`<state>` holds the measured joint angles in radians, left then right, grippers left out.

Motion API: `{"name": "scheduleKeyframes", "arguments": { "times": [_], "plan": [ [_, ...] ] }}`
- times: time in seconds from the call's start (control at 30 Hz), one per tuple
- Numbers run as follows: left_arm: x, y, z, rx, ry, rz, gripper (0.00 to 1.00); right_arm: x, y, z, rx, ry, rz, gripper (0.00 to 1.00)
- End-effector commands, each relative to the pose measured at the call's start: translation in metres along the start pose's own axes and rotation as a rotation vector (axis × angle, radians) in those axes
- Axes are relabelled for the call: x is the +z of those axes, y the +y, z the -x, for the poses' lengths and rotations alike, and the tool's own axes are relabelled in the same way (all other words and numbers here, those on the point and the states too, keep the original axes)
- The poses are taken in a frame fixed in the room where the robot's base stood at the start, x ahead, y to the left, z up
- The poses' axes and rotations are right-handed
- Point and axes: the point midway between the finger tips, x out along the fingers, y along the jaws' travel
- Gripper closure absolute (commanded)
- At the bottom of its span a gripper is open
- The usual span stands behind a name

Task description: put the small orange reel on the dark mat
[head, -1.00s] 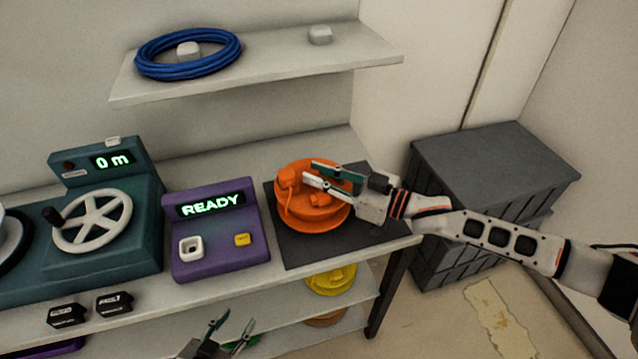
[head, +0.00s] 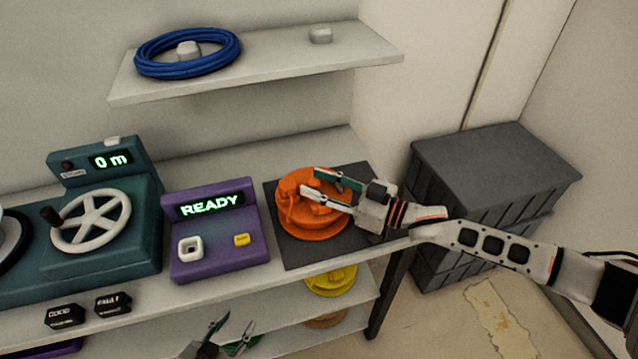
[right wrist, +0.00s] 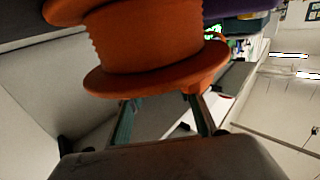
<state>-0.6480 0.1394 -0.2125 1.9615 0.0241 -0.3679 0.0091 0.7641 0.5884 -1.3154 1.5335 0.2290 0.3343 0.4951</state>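The orange reel (head: 316,227) rests on the dark mat (head: 285,250) at the right end of the bench, its flanges roughly level. In the right wrist view the reel (right wrist: 150,45) fills the upper middle, just beyond the fingers. My right gripper (head: 311,180) reaches in from the right over the reel's upper side. My left gripper (head: 232,334) is open and empty in front of the bench, low in the head view.
A purple box (head: 216,238) reading READY stands left of the mat. A teal machine with a white wheel (head: 90,222) is farther left. A shelf with a blue coil (head: 188,53) hangs above. A yellow reel (head: 332,280) sits below, and grey crates (head: 490,180) stand right.

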Motion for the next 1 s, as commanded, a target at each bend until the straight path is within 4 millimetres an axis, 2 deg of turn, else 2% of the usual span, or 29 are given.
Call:
{"name": "scheduleKeyframes", "arguments": {
  "times": [0.07, 0.17, 0.5, 0.7, 1.0],
  "plan": [
    [-0.002, 0.000, 0.001, 0.000, 0.001, 0.000, 0.60, -0.005, 0.000, 0.000, 0.000, 0.001, 0.001, 0.64],
    [-0.001, 0.000, 0.001, 0.000, 0.001, 0.000, 0.60, -0.002, 0.001, 0.012, 0.002, -0.002, 0.000, 0.64],
    [0.001, 0.000, -0.001, 0.000, 0.000, 0.000, 0.60, -0.001, 0.001, 0.080, 0.002, -0.002, 0.000, 0.64],
    [0.003, 0.001, -0.002, 0.000, 0.000, 0.001, 0.60, -0.002, 0.001, 0.109, 0.001, -0.001, 0.001, 0.64],
    [0.003, 0.001, -0.002, 0.000, -0.001, 0.001, 0.60, -0.003, 0.000, 0.120, 0.000, 0.001, 0.000, 0.64]
  ]
}}
